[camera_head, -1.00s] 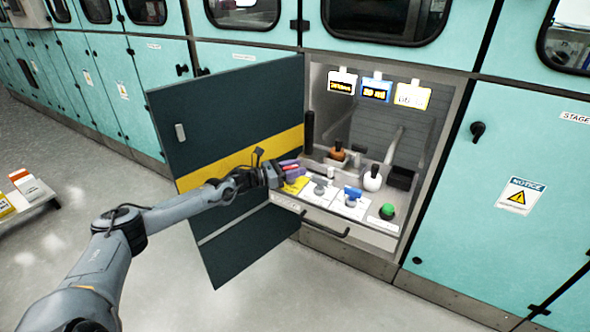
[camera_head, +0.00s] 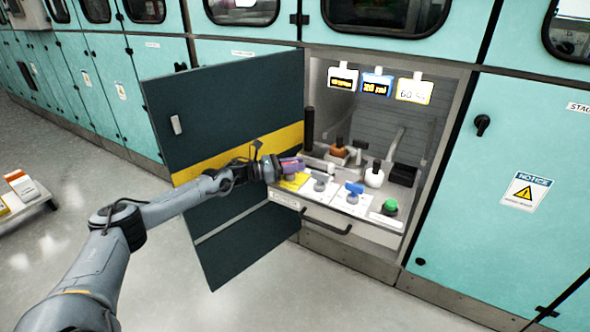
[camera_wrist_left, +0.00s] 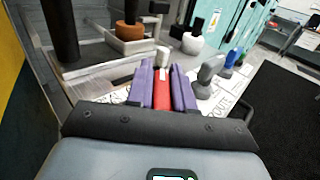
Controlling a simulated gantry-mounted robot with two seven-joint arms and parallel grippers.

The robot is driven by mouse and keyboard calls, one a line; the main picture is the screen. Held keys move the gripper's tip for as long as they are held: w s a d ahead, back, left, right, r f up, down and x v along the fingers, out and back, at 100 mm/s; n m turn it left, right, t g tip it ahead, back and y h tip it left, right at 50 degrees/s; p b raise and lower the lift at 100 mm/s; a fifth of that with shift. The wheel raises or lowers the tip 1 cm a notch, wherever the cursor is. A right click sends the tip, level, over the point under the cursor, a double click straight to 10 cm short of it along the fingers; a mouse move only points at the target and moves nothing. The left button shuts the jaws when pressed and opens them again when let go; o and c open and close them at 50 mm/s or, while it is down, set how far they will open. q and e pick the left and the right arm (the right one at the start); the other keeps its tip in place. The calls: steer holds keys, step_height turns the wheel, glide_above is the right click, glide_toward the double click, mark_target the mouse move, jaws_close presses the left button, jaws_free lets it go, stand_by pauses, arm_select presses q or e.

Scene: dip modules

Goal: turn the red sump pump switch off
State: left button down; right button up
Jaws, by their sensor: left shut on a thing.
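The red switch (camera_wrist_left: 163,92) is a red handle on the panel's left end, seen in the left wrist view between two purple fingers. My left gripper (camera_wrist_left: 163,88) is shut on it. In the head view my left gripper (camera_head: 292,165) is at the yellow plate (camera_head: 293,182) on the panel's left end, and its fingers hide most of the switch. The switch's exact angle cannot be told. My right gripper is in neither view.
Behind stand a black cylinder (camera_head: 308,125), an orange-brown knob (camera_head: 338,149) and a white knob (camera_head: 374,176). The open cabinet door (camera_head: 215,110) flanks my left arm.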

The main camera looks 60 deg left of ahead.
arm_select(q)
steer(key=c, duration=1.1)
jaws_free()
steer(key=shift+r+p, duration=0.4)
steer(key=shift+r, duration=0.15)
steer(key=r+p, duration=0.1)
steer(key=r, duration=0.1)
steer(key=r+p, duration=0.1)
steer(key=r, duration=0.1)
steer(key=shift+d+p, duration=0.2)
steer(key=shift+p, duration=0.15)
steer(key=w+d+r+p, duration=0.1)
steer(key=d, duration=0.2)
steer(key=w+d+r+p, duration=0.1)
steer(key=d+r+p, duration=0.1)
steer(key=d, duration=0.1)
steer(key=w+d+r+p, duration=0.1)
steer(key=d+r, duration=0.1)
steer(key=d, duration=0.1)
steer(key=shift+d+r, duration=0.2)
steer(key=shift+w+d+r+p, duration=0.1)
steer(key=shift+d+r+p, duration=0.05)
steer(key=shift+d+p, duration=0.15)
steer(key=shift+w+d+r+p, duration=0.1)
steer(key=shift+d+p, duration=0.1)
steer(key=shift+d, duration=0.2)
